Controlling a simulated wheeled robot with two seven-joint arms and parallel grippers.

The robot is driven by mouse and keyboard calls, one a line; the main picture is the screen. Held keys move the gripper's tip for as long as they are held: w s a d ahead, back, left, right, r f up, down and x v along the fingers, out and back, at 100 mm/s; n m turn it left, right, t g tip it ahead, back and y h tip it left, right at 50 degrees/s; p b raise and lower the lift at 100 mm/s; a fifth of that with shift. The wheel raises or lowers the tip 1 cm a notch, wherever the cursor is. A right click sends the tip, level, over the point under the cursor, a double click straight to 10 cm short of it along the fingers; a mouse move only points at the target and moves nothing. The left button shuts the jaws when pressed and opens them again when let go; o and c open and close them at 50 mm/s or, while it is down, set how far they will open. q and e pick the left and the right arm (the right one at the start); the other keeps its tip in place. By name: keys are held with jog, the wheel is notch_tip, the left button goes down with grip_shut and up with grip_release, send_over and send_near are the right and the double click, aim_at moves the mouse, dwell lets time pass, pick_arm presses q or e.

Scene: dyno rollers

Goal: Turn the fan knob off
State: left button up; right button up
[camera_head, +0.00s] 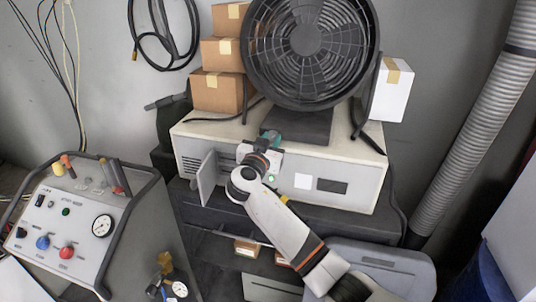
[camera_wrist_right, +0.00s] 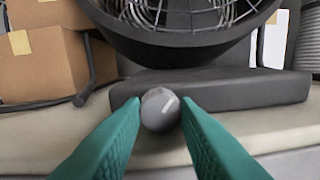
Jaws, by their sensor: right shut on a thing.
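The fan knob (camera_wrist_right: 160,108) is a grey, rounded knob with a pale pointer mark, seen in the right wrist view. My right gripper (camera_wrist_right: 160,115) has its teal fingers on both sides of the knob and is shut on it. In the head view my right gripper (camera_head: 270,138) is at the front of the cream cabinet (camera_head: 345,150), and the wrist hides the knob there. The large black fan (camera_head: 306,40) stands on a dark base (camera_head: 300,126) on top of the cabinet. The fan fills the top of the wrist view. My left gripper is not in view.
Cardboard boxes (camera_head: 217,92) are stacked left of the fan, and a white box (camera_head: 391,90) stands right of it. A small cabinet door (camera_head: 207,178) stands open left of my wrist. A control console (camera_head: 75,225) with a gauge and coloured knobs is at the left.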

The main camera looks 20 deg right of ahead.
jog(key=shift+a+r+n+b, duration=0.1)
jog(key=shift+a+n+b, duration=0.05)
jog(key=shift+n+b, duration=0.6)
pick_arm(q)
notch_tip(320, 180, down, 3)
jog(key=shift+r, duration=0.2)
pick_arm(e)
jog(key=o, duration=1)
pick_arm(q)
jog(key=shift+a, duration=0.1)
pick_arm(e)
jog(key=shift+a, duration=0.1)
